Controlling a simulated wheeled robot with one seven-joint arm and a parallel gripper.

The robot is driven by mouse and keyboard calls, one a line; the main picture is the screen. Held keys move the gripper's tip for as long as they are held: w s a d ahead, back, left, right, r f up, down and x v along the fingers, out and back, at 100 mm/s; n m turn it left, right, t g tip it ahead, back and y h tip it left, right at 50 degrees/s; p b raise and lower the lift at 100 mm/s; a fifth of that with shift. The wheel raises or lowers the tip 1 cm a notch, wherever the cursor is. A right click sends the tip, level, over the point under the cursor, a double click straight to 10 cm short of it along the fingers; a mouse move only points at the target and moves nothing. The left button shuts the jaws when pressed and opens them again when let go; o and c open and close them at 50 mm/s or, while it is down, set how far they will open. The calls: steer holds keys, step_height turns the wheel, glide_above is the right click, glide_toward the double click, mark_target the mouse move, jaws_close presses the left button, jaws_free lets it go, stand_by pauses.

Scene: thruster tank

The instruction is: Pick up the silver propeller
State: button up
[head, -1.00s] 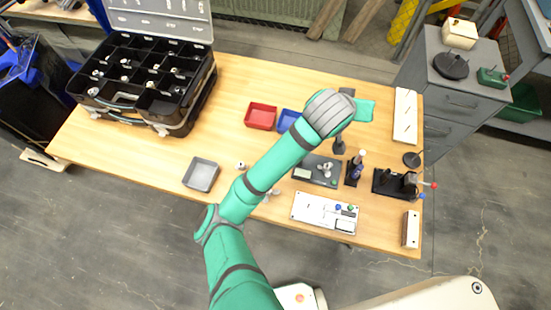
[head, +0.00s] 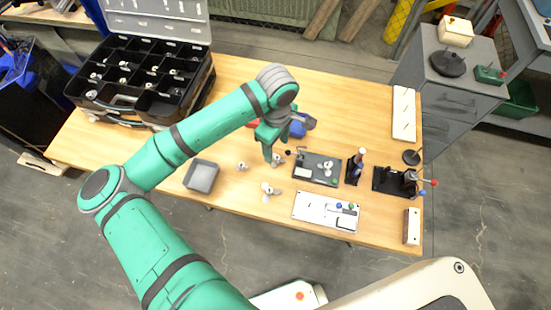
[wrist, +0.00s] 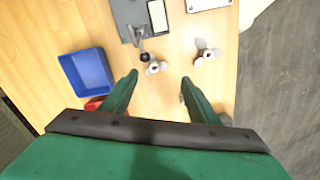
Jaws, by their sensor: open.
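Several small silver-grey propellers lie on the wooden table; I cannot tell which one the task names. One propeller (head: 278,158) is beside my gripper (head: 270,158) in the head view. In the wrist view this propeller (wrist: 155,67) lies just beyond and between my open fingertips (wrist: 160,77). A second propeller (head: 268,189) lies nearer the front edge and shows to the right in the wrist view (wrist: 206,54). A third propeller (head: 242,166) lies left of the gripper in the head view. My gripper points down and is empty.
A grey tray (head: 202,176) stands left of the propellers. A blue tray (wrist: 86,73) and a partly hidden red tray (wrist: 93,104) stand behind the gripper. A dark device (head: 316,168) and a white panel (head: 312,207) are to the right. An open black case (head: 137,95) stands back left.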

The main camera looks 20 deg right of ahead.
mark_target(276, 159)
steer(key=shift+w+f, duration=0.2)
steer(key=shift+f, duration=4.15)
steer(key=c, duration=1.1)
